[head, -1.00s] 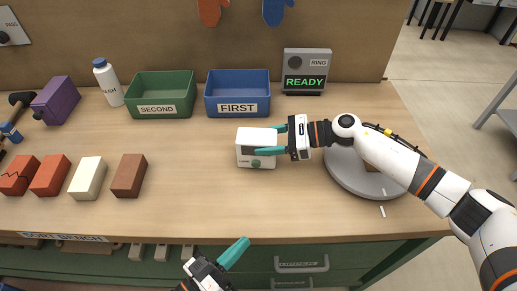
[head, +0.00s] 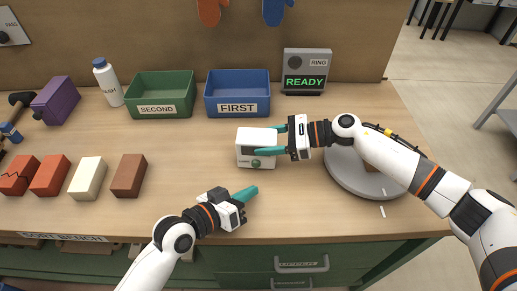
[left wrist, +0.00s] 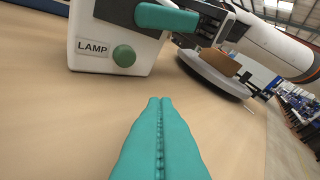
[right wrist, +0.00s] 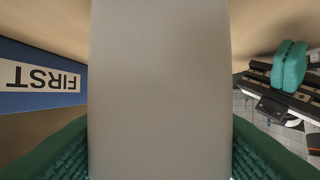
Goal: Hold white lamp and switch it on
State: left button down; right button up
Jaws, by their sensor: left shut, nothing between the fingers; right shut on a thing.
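The white lamp (head: 250,142) is a box standing on the bench in the head view. The left wrist view shows its LAMP label (left wrist: 92,47) and round green knob (left wrist: 124,56) on the front. My right gripper (head: 270,140) is shut on the lamp from the right side; in the right wrist view the lamp's pale face (right wrist: 160,90) fills the middle between the fingers. My left gripper (head: 255,190) is shut and empty, in front of the lamp and apart from it. Its closed teal fingers (left wrist: 160,110) point toward the lamp, with the knob ahead and slightly left.
The blue FIRST bin (head: 237,109) and green SECOND bin (head: 158,110) stand behind. A grey READY box (head: 306,72) is at the back right. A round grey turntable (head: 350,185) lies under my right arm. Several bricks (head: 128,175) stand in a row at left.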

aim_at(250, 185)
pick_arm(q)
jog(key=shift+w+d, duration=0.2)
jog(key=shift+w, duration=2.2)
jog(key=shift+w, duration=0.15)
jog(key=shift+w, duration=0.3)
jog(key=shift+w, duration=0.2)
dwell(0.5)
jog(key=shift+s, duration=0.7)
jog(key=shift+s, duration=0.1)
jog(key=shift+s+a, duration=0.15)
jog(key=shift+s, duration=1.3)
jog(key=shift+s+a, duration=0.1)
jog(key=shift+s, duration=1.35)
